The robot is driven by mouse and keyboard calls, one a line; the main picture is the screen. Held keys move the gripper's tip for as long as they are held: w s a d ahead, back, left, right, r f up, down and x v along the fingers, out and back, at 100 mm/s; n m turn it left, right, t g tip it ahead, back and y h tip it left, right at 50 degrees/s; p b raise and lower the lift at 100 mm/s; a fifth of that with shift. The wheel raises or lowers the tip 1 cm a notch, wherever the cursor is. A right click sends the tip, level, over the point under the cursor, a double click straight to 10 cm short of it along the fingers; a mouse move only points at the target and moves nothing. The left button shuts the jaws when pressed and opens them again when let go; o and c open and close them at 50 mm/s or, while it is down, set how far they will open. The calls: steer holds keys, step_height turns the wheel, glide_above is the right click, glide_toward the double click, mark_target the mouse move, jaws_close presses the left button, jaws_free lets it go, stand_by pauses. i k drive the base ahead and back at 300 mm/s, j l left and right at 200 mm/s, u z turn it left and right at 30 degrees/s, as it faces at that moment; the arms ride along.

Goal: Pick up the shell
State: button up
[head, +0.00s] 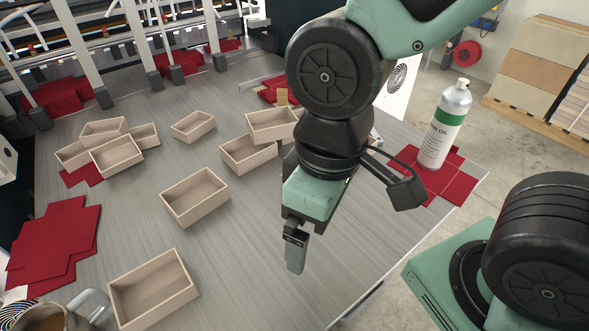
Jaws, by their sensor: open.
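Several pale open box shells lie on the grey table, and I cannot tell which one is meant. One shell (195,197) stands alone near the middle, left of my gripper. Another shell (153,290) is at the front left. A small shell (193,127) is farther back. A loose group of shells (117,153) is at the left. Two shells (248,153) overlap behind my arm, partly hidden. My gripper (295,255) points down over the table, right of the middle shell and apart from it. It is open and I see nothing in it; its far finger is mostly hidden.
Red blanks (52,240) lie flat at the left, and more red sheets (436,178) lie at the right with a spray can (446,125) upright on them. A mug (50,316) is at the front left corner. Machine posts (133,38) stand at the back. The front centre table is clear.

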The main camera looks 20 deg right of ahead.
mark_target(263, 126)
steer(key=l+u, duration=0.2)
steer(key=u, duration=0.7)
steer(key=i+l+u, duration=0.1)
steer(key=u, duration=0.15)
steer(key=i+l+u, duration=0.25)
steer(key=k+j, duration=0.1)
